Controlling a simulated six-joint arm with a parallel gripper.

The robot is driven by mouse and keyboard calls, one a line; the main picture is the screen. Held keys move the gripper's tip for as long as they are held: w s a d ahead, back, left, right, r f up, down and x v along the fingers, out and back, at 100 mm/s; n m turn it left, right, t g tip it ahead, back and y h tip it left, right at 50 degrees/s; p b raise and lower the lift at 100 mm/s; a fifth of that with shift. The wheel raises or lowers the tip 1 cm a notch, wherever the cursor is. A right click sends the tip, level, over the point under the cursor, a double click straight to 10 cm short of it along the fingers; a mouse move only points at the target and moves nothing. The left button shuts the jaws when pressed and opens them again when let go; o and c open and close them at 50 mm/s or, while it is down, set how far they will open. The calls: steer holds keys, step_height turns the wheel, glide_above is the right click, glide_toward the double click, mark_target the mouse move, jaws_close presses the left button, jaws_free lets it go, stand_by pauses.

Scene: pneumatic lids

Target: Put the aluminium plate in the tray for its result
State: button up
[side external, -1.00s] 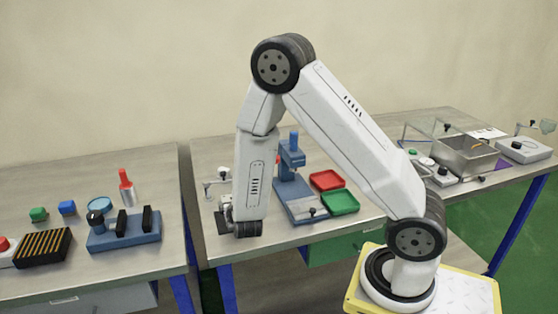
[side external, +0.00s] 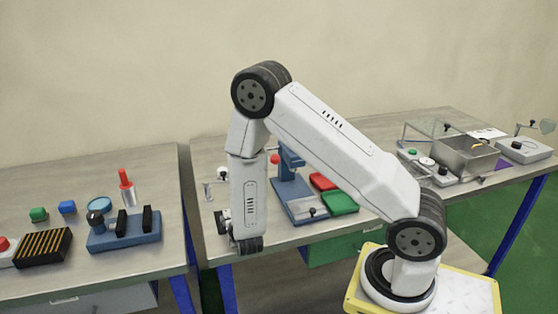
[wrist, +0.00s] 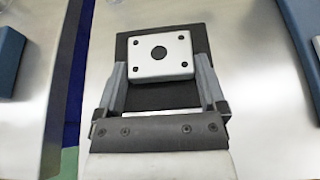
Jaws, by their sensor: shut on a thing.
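The aluminium plate (wrist: 160,52) is a pale square block with a dark centre hole and smaller corner holes in the wrist view. My gripper (wrist: 160,75) is shut on it, one finger at each side. A dark pad (wrist: 128,50) shows beneath the plate; whether the two touch I cannot tell. In the side view my gripper (side external: 223,222) is low over the left front of the middle table, and my wrist hides the plate. A red tray (side external: 322,181) and a green tray (side external: 341,203) lie to its right, partly behind my arm.
A blue press (side external: 291,185) stands between my gripper and the trays. A gap separates the middle table from the left table, which holds a blue fixture (side external: 130,238) and a striped black block (side external: 42,248). A metal bin (side external: 465,158) stands far right.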

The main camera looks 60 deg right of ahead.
steer(key=shift+f, duration=0.25)
steer(key=o, duration=1)
steer(key=shift+s+a+r, duration=0.1)
steer(key=shift+v, duration=3.75)
